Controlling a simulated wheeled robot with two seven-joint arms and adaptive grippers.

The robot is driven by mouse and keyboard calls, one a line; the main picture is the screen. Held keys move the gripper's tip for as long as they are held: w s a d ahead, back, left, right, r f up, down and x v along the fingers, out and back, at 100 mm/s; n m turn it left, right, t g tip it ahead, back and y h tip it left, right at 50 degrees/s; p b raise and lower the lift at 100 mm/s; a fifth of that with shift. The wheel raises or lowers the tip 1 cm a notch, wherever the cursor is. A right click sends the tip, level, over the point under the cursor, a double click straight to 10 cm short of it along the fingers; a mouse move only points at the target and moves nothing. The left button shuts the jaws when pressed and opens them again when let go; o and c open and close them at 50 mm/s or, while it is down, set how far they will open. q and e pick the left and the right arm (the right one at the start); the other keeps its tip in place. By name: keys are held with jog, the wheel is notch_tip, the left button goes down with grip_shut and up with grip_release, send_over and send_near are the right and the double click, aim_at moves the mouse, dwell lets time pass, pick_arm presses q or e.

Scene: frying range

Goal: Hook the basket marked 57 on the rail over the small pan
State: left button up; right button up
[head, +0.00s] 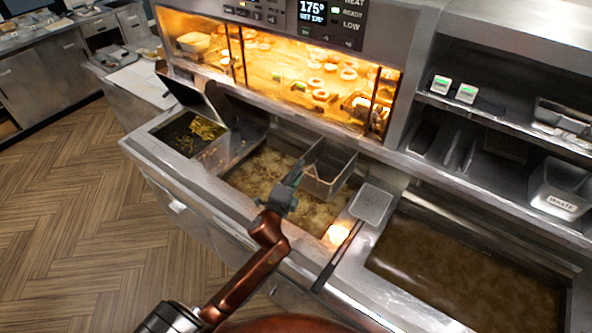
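A wire basket (328,174) sits at the back right of the smaller oil pan (258,172), its upper part above the oil. No number can be read on it. My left gripper (291,184) is over the pan, just to the left and in front of the basket. Its fingers are dark and small, and I cannot tell whether they are shut on the basket's handle or only beside it. The rail cannot be made out clearly. My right gripper is not in view.
A larger pan of dark oil (465,270) lies to the right. A square mesh skimmer (373,204) lies between the pans. A lit food cabinet (290,75) rises behind. A bin marked waste (560,189) stands at the right. Open floor (80,220) is at the left.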

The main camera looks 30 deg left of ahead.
pick_arm(q)
jog(key=shift+o, duration=0.8)
jog(key=s+d, duration=0.1)
jog(key=s, duration=1.1)
jog(key=shift+d+r, duration=0.15)
jog(key=shift+d, duration=0.2)
